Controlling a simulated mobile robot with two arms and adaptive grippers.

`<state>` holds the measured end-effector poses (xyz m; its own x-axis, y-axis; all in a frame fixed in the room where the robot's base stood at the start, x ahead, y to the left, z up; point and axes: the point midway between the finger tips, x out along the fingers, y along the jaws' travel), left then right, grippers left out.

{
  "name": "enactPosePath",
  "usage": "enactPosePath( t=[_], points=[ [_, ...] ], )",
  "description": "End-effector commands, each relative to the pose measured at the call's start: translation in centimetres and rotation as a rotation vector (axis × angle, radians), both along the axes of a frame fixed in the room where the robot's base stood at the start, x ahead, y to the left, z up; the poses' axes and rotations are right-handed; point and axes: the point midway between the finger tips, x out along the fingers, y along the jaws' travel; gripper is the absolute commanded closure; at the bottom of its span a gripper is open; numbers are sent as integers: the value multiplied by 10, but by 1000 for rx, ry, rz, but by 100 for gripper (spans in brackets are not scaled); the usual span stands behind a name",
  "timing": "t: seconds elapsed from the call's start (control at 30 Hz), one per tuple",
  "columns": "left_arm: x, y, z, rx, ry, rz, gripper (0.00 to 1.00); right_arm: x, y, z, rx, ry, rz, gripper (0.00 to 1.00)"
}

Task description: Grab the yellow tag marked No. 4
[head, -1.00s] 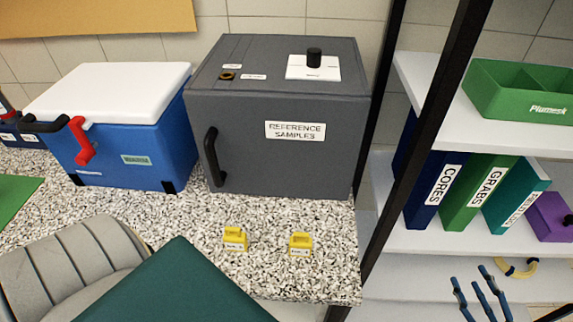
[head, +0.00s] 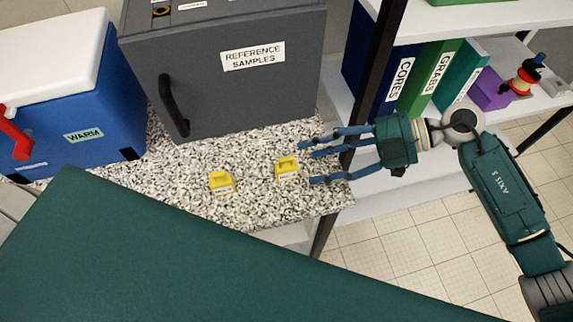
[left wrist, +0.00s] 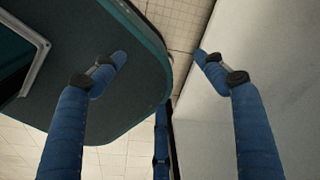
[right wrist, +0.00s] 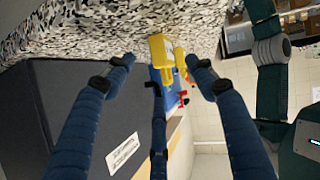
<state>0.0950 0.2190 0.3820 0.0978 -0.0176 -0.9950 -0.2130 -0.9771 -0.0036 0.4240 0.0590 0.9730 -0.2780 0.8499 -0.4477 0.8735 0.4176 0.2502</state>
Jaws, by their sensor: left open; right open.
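Two small yellow tags stand on the speckled counter in the head view, a left one (head: 221,183) and a right one (head: 287,167). Each has a white label too small to read, so I cannot tell which is No. 4. My right gripper (head: 307,162) is open, its blue fingers pointing left just beside the right tag. In the right wrist view a yellow tag (right wrist: 161,50) shows between the spread fingertips, with another yellow piece (right wrist: 180,60) partly hidden behind it. My left gripper (left wrist: 159,58) is open and empty in the left wrist view, away from the tags.
The speckled counter (head: 190,205) ends just right of the right tag. A grey "REFERENCE SAMPLES" box (head: 225,90) stands behind the tags, and a blue cooler (head: 100,120) is at left. A black rack post (head: 375,70) rises near my right fingers. Shelf binders (head: 398,78) stand beyond.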

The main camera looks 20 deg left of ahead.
Motion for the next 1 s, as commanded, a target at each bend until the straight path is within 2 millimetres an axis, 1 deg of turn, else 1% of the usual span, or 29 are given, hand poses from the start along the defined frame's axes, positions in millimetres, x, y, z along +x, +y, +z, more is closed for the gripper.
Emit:
enactPosePath(
  t=[0.03,0.13,0.23,0.33,0.47,0.67,0.77,0.8,0.87,0.9,0.93,1.0],
  points=[
    [5,-5,3,-5,-7,-1,28,-2,4,0,2,2,2,44],
    [6,-3,11,-4,-9,-1,28,-7,15,-1,4,3,2,44],
    [4,8,19,9,-5,-4,28,-13,30,-3,5,4,2,44],
    [0,19,20,22,1,-2,28,-16,41,-12,5,2,0,44],
    [-4,24,21,27,7,1,28,-18,47,-17,3,1,1,44],
    [-6,22,20,26,10,1,28,-18,48,-18,2,0,0,44],
    [-6,19,20,22,9,2,28,-18,47,-18,2,0,0,62],
    [-6,17,20,19,10,3,28,-18,47,-18,2,0,0,70],
    [-6,13,20,16,10,3,28,-18,47,-18,2,0,0,82],
    [-6,11,20,13,9,3,28,-18,47,-18,2,0,0,90],
    [-6,10,20,12,10,3,28,-18,47,-18,2,0,0,93],
    [-6,9,20,10,10,2,28,-18,47,-18,2,1,0,93]
  ],
)
